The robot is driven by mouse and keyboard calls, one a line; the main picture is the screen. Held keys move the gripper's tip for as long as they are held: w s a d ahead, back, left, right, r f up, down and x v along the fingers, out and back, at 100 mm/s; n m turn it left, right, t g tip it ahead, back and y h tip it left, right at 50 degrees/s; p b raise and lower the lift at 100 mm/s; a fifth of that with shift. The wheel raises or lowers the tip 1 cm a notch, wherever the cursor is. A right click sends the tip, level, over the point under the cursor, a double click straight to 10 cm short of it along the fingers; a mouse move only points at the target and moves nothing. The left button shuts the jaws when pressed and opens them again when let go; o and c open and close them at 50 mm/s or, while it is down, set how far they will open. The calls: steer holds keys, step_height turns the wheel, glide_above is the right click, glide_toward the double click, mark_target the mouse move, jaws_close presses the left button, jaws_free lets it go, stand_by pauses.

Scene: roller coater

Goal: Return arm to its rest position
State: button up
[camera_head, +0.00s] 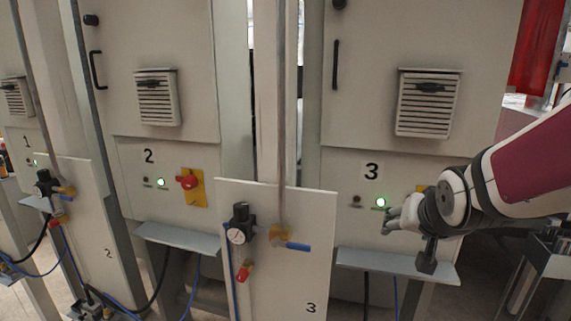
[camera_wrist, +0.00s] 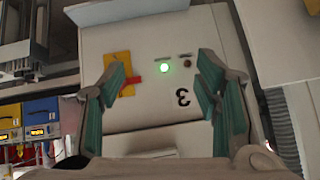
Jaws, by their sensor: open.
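My gripper (camera_head: 390,222) is at the right in the head view, at the end of my white and maroon arm. It is in front of the lower panel of cabinet 3 (camera_head: 338,170), near a lit green light (camera_head: 381,203). In the wrist view my gripper (camera_wrist: 160,85) shows two teal-padded fingers spread wide with nothing between them. Beyond the fingers are the cabinet 3 panel, the lit green light (camera_wrist: 164,68), a dark red light (camera_wrist: 187,63) and a red switch handle (camera_wrist: 132,81) on a yellow plate (camera_wrist: 124,60). The wrist picture is upside down.
A grey shelf (camera_head: 380,264) juts out below my gripper. A front panel with a gauge (camera_head: 237,236) and blue valve handle (camera_head: 297,246) stands left of my arm. Cabinet 2 (camera_head: 125,170) has a red switch (camera_head: 188,182). Blue and yellow bins (camera_wrist: 41,110) show in the wrist view.

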steer(key=s+a+r+n+g, duration=0.1)
steer(key=s+a+n, duration=0.1)
steer(key=s, duration=0.8)
steer(key=s+a+r+n+g+y, duration=0.1)
steer(key=s+a+r+n+g, duration=0.1)
steer(key=s, duration=0.9)
steer(key=shift+a+r+g+b, duration=0.15)
steer(key=shift+a+g+b, duration=0.15)
steer(key=shift+a, duration=0.15)
